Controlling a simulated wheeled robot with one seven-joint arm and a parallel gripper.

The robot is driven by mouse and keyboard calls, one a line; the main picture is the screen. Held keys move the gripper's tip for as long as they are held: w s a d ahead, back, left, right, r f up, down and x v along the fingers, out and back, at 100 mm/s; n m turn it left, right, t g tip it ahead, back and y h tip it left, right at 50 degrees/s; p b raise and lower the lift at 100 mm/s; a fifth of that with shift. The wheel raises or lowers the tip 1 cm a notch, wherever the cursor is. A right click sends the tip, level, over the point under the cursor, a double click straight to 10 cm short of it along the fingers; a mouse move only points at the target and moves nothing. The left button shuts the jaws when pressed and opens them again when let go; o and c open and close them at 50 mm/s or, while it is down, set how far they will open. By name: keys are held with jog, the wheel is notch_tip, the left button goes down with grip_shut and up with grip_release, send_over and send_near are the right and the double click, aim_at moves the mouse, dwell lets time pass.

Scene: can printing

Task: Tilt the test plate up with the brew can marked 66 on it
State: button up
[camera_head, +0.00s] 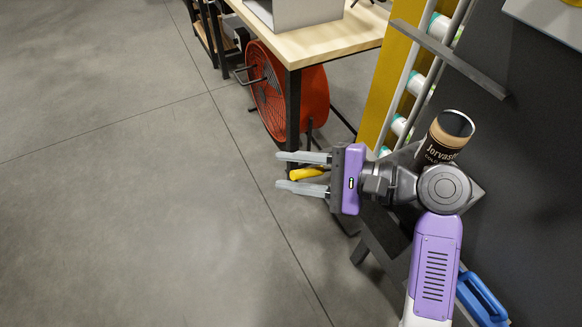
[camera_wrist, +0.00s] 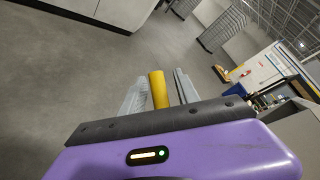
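The brew can (camera_head: 447,138), dark brown with pale lettering and an open top, stands behind my arm's wrist joint in the head view. Its lower part is hidden, and no 66 is readable. A grey plate edge (camera_head: 477,196), perhaps the test plate, shows beside my wrist below the can; most of it is hidden. My gripper (camera_head: 299,172) is to the left of the can and points left. Its fingers are apart. A yellow handle-like bar (camera_head: 308,174) lies between them; it also shows in the wrist view (camera_wrist: 159,90), with a gap beside the right finger.
A wooden-topped table (camera_head: 318,42) with a black leg and a red round fan (camera_head: 268,90) stand behind my gripper. A yellow panel and a slanted rack of cans (camera_head: 416,84) rise behind the brew can. A blue handle (camera_head: 482,300) is at lower right. The floor at left is clear.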

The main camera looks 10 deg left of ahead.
jog(key=shift+a, duration=0.1)
grip_shut()
dwell(1.4)
